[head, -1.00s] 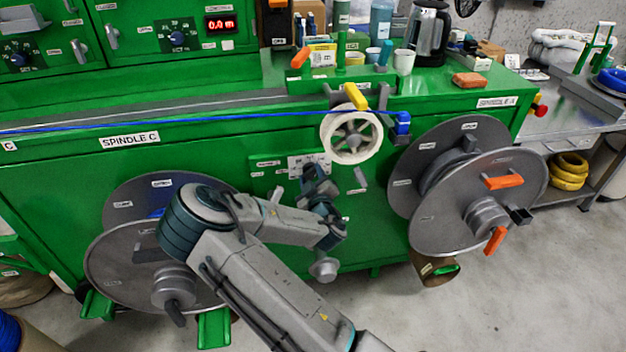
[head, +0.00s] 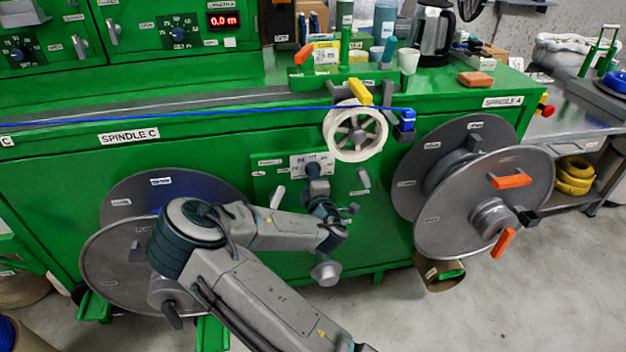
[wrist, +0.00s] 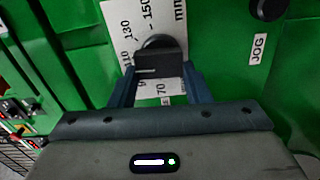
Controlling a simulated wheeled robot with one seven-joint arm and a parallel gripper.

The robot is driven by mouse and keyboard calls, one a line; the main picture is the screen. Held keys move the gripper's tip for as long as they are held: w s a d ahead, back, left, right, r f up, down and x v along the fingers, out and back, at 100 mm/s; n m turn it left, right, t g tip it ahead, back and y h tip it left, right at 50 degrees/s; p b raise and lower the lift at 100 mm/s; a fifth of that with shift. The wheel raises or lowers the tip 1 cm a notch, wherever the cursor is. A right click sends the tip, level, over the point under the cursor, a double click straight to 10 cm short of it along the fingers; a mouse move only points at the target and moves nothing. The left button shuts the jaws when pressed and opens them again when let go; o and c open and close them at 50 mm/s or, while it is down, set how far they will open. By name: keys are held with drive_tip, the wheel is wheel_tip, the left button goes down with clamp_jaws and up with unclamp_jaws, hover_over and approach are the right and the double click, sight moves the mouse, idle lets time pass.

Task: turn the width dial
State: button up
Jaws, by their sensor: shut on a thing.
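The width dial (wrist: 160,62) is a dark knob in front of a white scale plate (wrist: 118,14) marked in mm, with 70, 110, 130 and 150 readable. In the wrist view my gripper (wrist: 158,78) has its blue fingers on either side of the knob and is shut on it. The dial's pointer and exact setting are hidden. In the head view the plate (head: 326,160) sits on the green front panel below the white spoked wheel, and my gripper (head: 314,172) reaches up to it, mostly covering the dial.
A white spoked wheel (head: 355,131) and a yellow handle (head: 359,91) are just above the gripper. A large grey reel (head: 470,205) stands to the right and another (head: 120,265) to the left, behind my arm. A JOG label (wrist: 259,49) is right of the dial. A blue cable (head: 240,112) runs along the top.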

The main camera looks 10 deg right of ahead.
drive_tip(key=shift+n, duration=0.4)
drive_tip(key=shift+f, duration=0.1)
drive_tip(key=o, duration=1)
drive_tip(key=shift+s+p, duration=3)
drive_tip(key=shift+s, duration=3.9)
